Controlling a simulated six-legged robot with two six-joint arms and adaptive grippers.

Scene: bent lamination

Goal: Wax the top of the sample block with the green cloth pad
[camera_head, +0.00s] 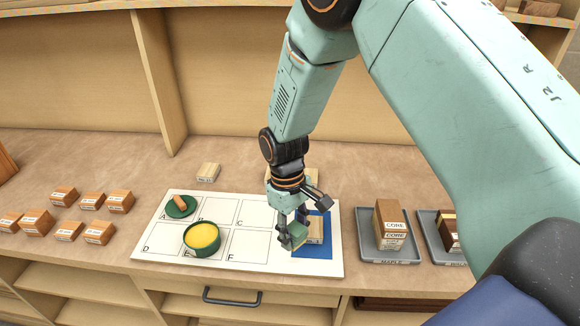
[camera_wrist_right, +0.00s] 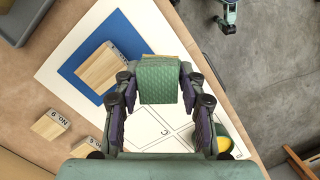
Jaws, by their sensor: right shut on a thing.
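My right gripper (camera_head: 293,237) is shut on the green cloth pad (camera_wrist_right: 160,82), which is quilted and has a yellowish strip along its far edge. In the head view the pad (camera_head: 295,236) hangs beside the left side of the sample block (camera_head: 315,230). The pale wooden sample block lies on the blue square (camera_head: 318,250) at the right of the white board. The block (camera_wrist_right: 98,70) also shows in the wrist view, left of the pad and apart from it there. The gripper partly hides the block in the head view.
An open green tin of yellow wax (camera_head: 202,236) stands on the lettered white board (camera_head: 155,252). A round green thing with a wooden handle (camera_head: 180,204) lies in cell A. Grey trays with blocks (camera_head: 388,255) stand right, and several small labelled blocks (camera_head: 92,200) lie left.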

